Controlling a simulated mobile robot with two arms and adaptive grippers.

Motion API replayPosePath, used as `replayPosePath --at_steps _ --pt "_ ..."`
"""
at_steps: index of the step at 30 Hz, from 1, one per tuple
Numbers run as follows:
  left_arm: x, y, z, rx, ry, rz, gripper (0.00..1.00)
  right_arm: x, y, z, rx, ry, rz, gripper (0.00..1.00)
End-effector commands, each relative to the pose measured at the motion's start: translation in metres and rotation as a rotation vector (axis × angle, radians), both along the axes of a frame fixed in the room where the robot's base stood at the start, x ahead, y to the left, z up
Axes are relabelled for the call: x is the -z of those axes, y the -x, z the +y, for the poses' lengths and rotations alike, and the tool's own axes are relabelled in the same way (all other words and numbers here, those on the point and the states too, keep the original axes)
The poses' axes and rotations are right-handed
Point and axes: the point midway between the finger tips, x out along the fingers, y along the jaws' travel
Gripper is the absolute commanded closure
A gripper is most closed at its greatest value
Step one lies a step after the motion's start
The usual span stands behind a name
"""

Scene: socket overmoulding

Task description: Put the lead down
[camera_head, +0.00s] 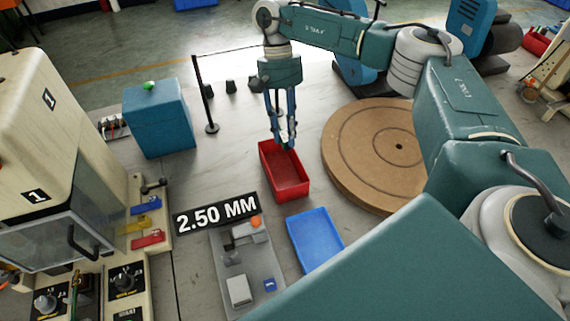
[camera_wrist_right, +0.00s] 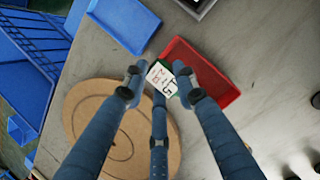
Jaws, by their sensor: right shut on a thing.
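My right gripper (camera_head: 284,140) comes down over the far end of the red tray (camera_head: 290,190) in the head view. In the right wrist view its three fingers (camera_wrist_right: 160,84) are closed in around a small white tag with dark writing (camera_wrist_right: 161,76) and a bit of green by it. I take this to be the lead; the rest of it is hidden or too small to make out. The red tray (camera_wrist_right: 208,62) lies below and beside the fingertips in the wrist view. I cannot tell whether the held thing touches the tray. My left gripper does not show.
An empty blue tray (camera_head: 315,240) lies nearer, beside a grey fixture plate (camera_head: 262,270) and the 2.50 MM sign (camera_head: 217,213). A round wooden disc (camera_head: 365,150) is right of the red tray. A teal box (camera_head: 160,118), a thin post (camera_head: 203,95) and a cream machine (camera_head: 60,130) stand left.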

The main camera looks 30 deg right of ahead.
Motion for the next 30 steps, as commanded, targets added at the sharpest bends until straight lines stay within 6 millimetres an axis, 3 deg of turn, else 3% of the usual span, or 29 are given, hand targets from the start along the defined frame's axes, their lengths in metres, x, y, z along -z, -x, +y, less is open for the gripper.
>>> replayPosePath --at_steps 2,5,18,30 --pt "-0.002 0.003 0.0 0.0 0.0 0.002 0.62 0.001 0.0 -0.006 -0.002 0.002 0.002 1.0" --pt "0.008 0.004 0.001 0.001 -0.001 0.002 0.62 0.018 0.0 -0.009 -0.005 0.003 0.003 1.0" --pt "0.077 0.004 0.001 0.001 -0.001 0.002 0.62 0.133 0.0 -0.008 -0.004 0.003 0.001 1.0" --pt "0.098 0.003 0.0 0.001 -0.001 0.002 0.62 0.172 0.0 -0.008 -0.003 0.002 0.002 1.0"
